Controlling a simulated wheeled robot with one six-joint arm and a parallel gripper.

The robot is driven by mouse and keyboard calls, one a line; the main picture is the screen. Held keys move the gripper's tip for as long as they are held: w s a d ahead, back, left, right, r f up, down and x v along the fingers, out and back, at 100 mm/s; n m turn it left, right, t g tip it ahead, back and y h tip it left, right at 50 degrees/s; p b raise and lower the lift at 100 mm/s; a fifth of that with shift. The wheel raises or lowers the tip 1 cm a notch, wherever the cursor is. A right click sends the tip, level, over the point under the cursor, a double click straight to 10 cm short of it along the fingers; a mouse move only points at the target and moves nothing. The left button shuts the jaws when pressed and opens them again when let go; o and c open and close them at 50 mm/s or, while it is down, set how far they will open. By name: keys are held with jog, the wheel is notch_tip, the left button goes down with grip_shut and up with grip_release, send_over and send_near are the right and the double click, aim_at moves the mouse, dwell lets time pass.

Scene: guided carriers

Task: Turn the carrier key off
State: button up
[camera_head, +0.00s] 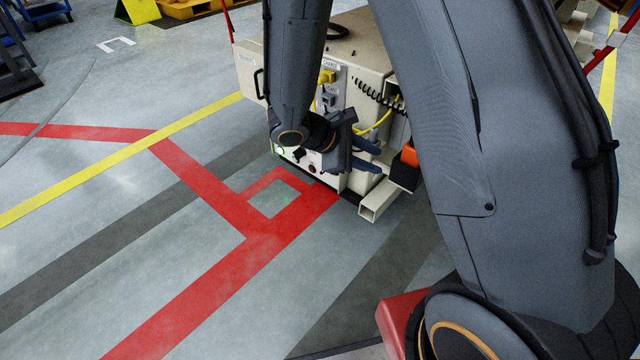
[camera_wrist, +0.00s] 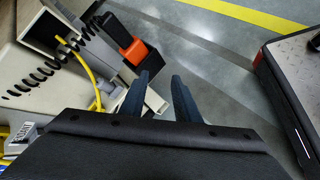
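The beige carrier (camera_head: 355,58) stands at the top centre of the head view, partly hidden behind my arm. Its front has a panel with a yellow part (camera_head: 327,76), and small controls and a green-lit ring (camera_head: 279,150) sit lower down. I cannot make out the key; my wrist covers part of this front. My gripper (camera_head: 378,160) is in front of the carrier, pointing right. In the wrist view its two fingers (camera_wrist: 163,82) stand apart with nothing between them, and the carrier is at the left, beside them.
A yellow cable (camera_head: 376,124) and a black coiled cord (camera_head: 372,92) hang close to my gripper. An orange block (camera_head: 409,155) and a beige square tube (camera_head: 381,198) stick out at the carrier's right. Open floor with red markings (camera_head: 200,300) lies at left.

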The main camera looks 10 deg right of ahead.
jog(key=w+a+f+n+t+b, duration=0.5)
jog(key=w+f+b, duration=0.3)
jog(key=w+f, duration=0.3)
jog(key=w+a+f+n+t+b, duration=0.4)
jog(key=w+a+f+b, duration=0.35)
jog(key=f, duration=0.55)
jog(key=b+x, duration=0.4)
jog(key=x, duration=0.5)
jog(key=shift+b, duration=0.3)
jog(key=shift+d+r, duration=0.1)
jog(key=shift+r, duration=0.1)
grip_shut()
